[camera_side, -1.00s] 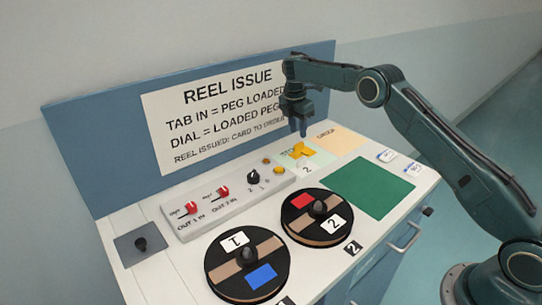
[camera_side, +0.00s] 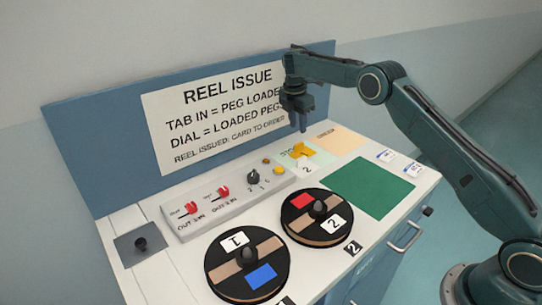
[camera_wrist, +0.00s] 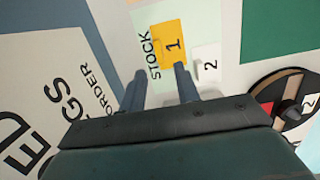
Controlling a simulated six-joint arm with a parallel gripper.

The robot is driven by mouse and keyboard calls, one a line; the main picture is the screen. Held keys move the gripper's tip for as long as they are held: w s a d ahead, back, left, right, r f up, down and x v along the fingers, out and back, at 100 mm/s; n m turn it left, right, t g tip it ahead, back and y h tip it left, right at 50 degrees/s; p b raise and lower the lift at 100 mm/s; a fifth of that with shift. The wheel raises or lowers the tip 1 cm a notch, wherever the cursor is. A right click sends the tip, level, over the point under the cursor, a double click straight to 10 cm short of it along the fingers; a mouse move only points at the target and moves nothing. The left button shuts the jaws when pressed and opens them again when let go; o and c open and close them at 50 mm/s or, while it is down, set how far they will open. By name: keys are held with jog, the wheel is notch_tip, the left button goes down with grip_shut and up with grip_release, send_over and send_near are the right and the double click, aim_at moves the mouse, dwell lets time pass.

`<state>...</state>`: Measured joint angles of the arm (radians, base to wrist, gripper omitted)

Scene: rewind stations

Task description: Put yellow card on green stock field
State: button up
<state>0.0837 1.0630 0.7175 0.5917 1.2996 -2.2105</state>
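The yellow card (camera_side: 302,151), marked 1, lies on the pale green STOCK field (camera_side: 286,155) by the back panel. In the wrist view the yellow card (camera_wrist: 169,32) lies on the pale green field (camera_wrist: 226,25), beside the word STOCK. My gripper (camera_side: 302,128) hangs just above the card in the side view.
A white card (camera_wrist: 207,62) marked 2 lies right beside the yellow one. An orange ORDER field (camera_side: 340,138) adjoins STOCK. A dark green square (camera_side: 372,187), two black reels (camera_side: 246,283) (camera_side: 300,233) and a switch box (camera_side: 205,222) occupy the bench.

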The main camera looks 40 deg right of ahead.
jog(key=s+a+r+m+t, duration=0.2)
jog(key=s+a+r+m, duration=0.15)
jog(key=s+r, duration=0.7)
jog(key=s+a+r+m+t, duration=0.15)
jog(key=s+r+m, duration=0.35)
jog(key=s+r, duration=0.5)
jog(key=s+a+f+m+t+y, duration=0.1)
jog(key=s+a+f+m, duration=0.1)
jog(key=s, duration=1)
jog(key=s+a+f+m+t, duration=0.1)
jog(key=s+a+m, duration=0.3)
jog(key=s, duration=0.9)
jog(key=f+m, duration=0.1)
jog(key=m, duration=0.2)
jog(key=shift+a+y, duration=0.35)
jog(key=shift+y, duration=0.05)
